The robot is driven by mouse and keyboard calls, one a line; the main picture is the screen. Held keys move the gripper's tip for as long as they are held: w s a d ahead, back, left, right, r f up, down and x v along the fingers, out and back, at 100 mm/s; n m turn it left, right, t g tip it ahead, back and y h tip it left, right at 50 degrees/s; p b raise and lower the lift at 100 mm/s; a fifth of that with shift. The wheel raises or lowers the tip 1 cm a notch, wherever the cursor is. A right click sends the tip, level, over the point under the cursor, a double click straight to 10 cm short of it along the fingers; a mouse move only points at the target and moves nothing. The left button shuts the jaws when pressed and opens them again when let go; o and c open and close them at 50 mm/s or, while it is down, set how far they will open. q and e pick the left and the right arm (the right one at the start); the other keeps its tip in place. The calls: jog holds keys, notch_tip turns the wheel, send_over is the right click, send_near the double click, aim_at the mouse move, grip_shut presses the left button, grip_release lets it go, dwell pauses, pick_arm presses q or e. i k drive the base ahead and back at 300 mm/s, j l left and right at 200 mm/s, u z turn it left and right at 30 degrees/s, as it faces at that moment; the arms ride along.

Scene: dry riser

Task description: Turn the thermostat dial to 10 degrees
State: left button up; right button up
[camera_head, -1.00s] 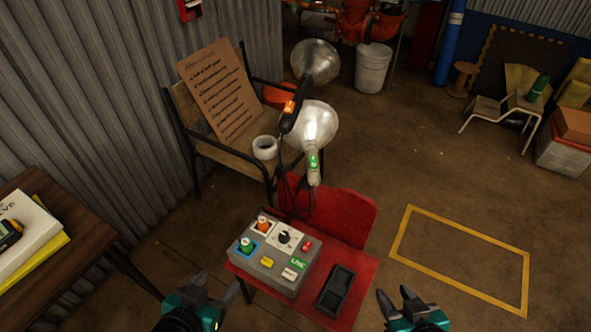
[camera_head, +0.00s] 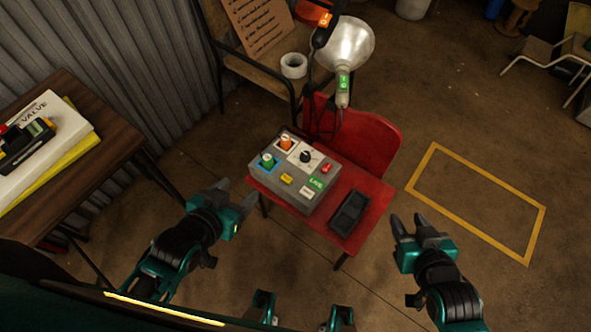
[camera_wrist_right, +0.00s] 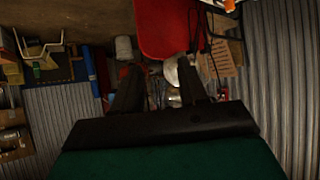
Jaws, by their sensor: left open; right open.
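A grey control box (camera_head: 282,191) sits on a red chair-like seat (camera_head: 366,219) in the head view. A black dial knob (camera_head: 305,157) on a white plate is on its top face, toward the back; its setting is too small to read. Orange (camera_head: 286,143) and green (camera_head: 268,160) knobs are beside it on the left. My left gripper (camera_head: 234,196) is open and empty, to the left of the box and apart from it. My right gripper (camera_head: 408,221) is open and empty, right of the red seat. Its fingers also show in the right wrist view (camera_wrist_right: 157,90).
A black tray (camera_head: 349,212) lies on the seat right of the box. A wooden table (camera_head: 105,139) with books is at left. The floor inside the yellow outline (camera_head: 521,255) is clear.

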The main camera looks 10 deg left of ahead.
aim_at(305, 157)
jog(key=i+j+z, duration=0.15)
jog(key=j, duration=0.35)
jog(key=i+j+z, duration=0.15)
jog(key=j, duration=0.3)
jog(key=j+z, duration=0.2)
jog(key=j, duration=0.3)
